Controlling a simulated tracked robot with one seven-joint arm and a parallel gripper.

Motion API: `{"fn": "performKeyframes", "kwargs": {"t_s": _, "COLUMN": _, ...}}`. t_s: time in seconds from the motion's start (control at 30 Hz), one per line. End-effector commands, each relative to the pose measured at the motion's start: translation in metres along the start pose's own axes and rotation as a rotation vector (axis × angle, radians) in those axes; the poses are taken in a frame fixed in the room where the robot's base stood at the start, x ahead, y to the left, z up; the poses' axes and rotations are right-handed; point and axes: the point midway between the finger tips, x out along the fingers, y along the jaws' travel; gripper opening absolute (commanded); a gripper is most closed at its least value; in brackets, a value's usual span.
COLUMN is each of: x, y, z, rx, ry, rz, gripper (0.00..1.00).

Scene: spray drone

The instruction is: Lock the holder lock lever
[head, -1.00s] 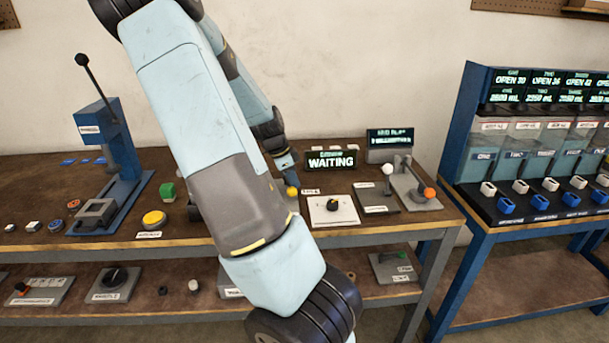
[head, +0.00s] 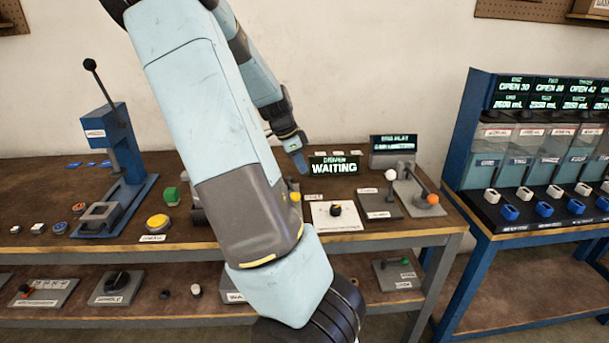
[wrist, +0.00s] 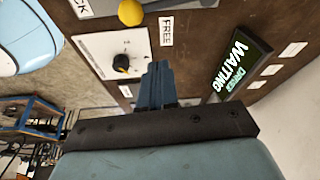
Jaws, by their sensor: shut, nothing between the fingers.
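The holder lock lever shows as a yellow ball knob (head: 295,197), partly hidden behind my arm in the head view. In the wrist view the yellow knob (wrist: 131,12) is at the top edge, between a FREE label (wrist: 166,31) and a cut-off label ending in "CK" (wrist: 80,8). It looks closer to FREE. The lever's shaft and base are not clear. My gripper (head: 301,167) is shut and empty, above and behind the knob, apart from it. Its blue fingers (wrist: 157,72) also show together in the wrist view.
A white panel with a black dial (head: 335,210) lies right of the knob. A WAITING display (head: 334,165) stands close to my gripper. A grey base with an orange-knobbed lever (head: 432,199) is farther right. A blue press (head: 110,150) stands left.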

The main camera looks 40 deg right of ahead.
Motion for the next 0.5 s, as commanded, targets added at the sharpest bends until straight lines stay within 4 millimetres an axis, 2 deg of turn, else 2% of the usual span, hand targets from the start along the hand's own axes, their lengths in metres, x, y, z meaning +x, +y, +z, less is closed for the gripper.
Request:
{"fn": "performKeyframes", "kwargs": {"t_s": 0.2, "x": -0.024, "y": 0.0, "z": 0.001, "rx": -0.001, "ry": 0.0, "rz": -0.002, "gripper": 0.0}}
{"fn": "performKeyframes", "kwargs": {"t_s": 0.5, "x": -0.031, "y": 0.001, "z": 0.0, "rx": 0.0, "ry": 0.0, "rz": 0.0, "gripper": 0.0}}
